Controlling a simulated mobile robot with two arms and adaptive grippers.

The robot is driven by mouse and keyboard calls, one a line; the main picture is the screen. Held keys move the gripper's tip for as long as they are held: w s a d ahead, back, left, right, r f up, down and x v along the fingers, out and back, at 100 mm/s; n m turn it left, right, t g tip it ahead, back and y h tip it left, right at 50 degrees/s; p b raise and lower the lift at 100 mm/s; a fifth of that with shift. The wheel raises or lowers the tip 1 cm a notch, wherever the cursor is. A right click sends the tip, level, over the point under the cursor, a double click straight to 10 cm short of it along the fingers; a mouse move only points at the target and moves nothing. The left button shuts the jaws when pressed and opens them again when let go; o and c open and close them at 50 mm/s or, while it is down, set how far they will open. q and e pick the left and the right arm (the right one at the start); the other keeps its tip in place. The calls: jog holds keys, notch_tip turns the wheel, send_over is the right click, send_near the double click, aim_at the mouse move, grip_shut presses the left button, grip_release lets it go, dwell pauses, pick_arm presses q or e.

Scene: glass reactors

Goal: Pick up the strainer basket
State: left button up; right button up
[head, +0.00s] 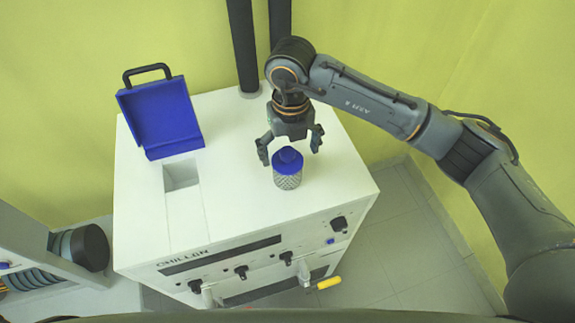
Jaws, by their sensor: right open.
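The strainer basket (288,169) stands upright on the white cabinet top. It has a blue cap with a knob and a grey mesh body below. My right gripper (290,150) is above and just behind it, pointing down, with its fingers spread open to either side of the blue cap. The fingers look empty, and I cannot tell whether they touch the cap. My left gripper is not in view.
The white cabinet (236,206) has a rectangular recess (181,175) in its top. An open blue case (160,118) stands at the back left. The top right of the basket is clear.

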aim_at(287, 164)
jog(key=f, duration=0.1)
jog(key=f+p, duration=0.1)
jog(key=f, duration=0.1)
jog(key=f+p, duration=0.1)
jog(key=shift+a+f, duration=0.2)
jog(key=shift+a, duration=0.05)
jog(key=shift+f, duration=0.3)
jog(key=c, duration=1.4)
jog(key=shift+r, duration=0.15)
